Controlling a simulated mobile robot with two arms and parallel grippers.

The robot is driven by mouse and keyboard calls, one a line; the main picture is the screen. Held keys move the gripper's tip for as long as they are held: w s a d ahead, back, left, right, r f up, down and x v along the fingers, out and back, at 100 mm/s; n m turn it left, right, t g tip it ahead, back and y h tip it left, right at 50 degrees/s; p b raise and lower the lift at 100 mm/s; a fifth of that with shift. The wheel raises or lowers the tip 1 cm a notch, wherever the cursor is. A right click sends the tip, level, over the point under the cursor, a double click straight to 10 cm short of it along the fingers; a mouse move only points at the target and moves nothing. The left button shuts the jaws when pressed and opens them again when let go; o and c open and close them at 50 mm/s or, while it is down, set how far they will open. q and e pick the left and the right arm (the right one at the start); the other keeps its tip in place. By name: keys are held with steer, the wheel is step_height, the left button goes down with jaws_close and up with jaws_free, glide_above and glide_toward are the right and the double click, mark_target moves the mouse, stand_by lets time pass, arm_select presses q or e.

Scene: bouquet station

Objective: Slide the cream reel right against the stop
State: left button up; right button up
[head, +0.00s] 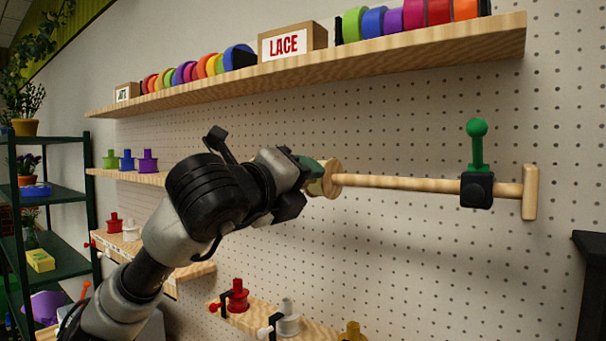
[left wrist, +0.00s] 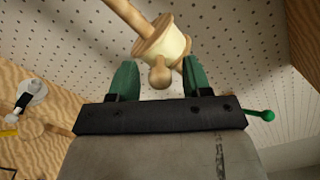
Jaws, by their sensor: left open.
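The cream reel (head: 331,178) sits on a pale wooden rod (head: 400,182) at its left end in the head view, partly hidden by my left gripper. A black block with a green knob (head: 477,190), which looks like the stop, sits on the rod to the right, well apart from the reel. My left gripper (head: 308,175) is at the reel's left side. In the left wrist view its green fingers (left wrist: 160,63) are open, with a round wooden knob (left wrist: 158,74) between them and the cream reel (left wrist: 165,43) just beyond. My right gripper is out of view.
A wooden crosspiece (head: 530,192) ends the rod at the right. A shelf (head: 400,61) with ribbon rolls and a LACE box (head: 292,41) runs above. A lower shelf (head: 262,321) holds red and white spools. The pegboard around the rod is clear.

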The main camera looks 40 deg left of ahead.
arm_select(q)
steer(key=shift+w, duration=0.25)
jaws_close()
steer(key=shift+f, duration=0.1)
